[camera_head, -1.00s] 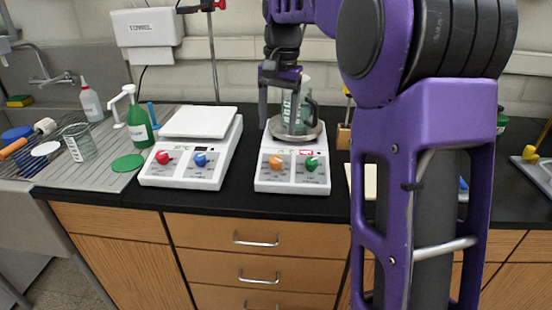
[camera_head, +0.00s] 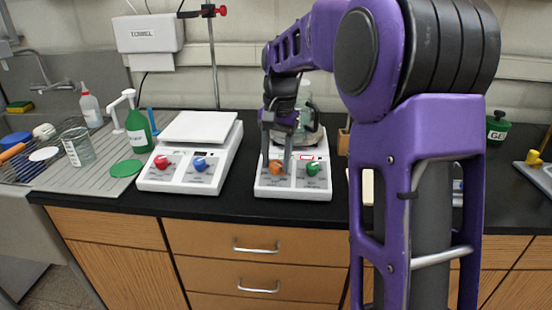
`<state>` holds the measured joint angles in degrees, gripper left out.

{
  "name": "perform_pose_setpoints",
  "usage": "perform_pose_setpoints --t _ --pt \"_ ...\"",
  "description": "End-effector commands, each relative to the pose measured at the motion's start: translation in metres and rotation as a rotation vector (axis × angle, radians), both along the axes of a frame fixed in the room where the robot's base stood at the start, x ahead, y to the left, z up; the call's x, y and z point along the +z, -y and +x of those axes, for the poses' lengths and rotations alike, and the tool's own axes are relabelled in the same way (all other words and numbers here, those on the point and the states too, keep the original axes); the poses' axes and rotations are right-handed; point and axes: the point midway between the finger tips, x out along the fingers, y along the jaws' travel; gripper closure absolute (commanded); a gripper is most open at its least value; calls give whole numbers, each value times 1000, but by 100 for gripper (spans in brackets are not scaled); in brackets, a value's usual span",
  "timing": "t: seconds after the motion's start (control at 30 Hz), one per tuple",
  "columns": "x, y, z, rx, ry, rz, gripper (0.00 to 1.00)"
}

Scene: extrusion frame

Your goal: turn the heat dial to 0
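Two white hotplate units stand on the black counter. The right unit (camera_head: 300,190) has an orange dial (camera_head: 276,167) and a green dial (camera_head: 313,169) on its front panel, with a small red-marked display above. The left unit (camera_head: 178,185) has a red dial (camera_head: 162,162) and a blue dial (camera_head: 200,164). The dial labels are too small to read. My gripper (camera_head: 277,154) points down over the right unit's panel, its two fingers apart, close to the orange dial. I cannot tell whether they touch it.
A glass vessel (camera_head: 305,100) stands on the right unit's round plate, behind my gripper and partly hidden. A green bottle (camera_head: 138,130), a beaker (camera_head: 78,148) and a sink lie left. My arm hides much of the right counter.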

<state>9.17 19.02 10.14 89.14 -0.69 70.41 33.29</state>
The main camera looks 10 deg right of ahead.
Motion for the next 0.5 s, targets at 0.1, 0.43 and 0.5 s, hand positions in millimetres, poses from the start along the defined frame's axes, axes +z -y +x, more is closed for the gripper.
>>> perform_pose_setpoints --t 0.1,0.43,0.5 --pt "0 0 0 0 0 0 74" --pt "0 0 0 1 0 0 100" --pt "1 0 0 7 -1 -2 100"
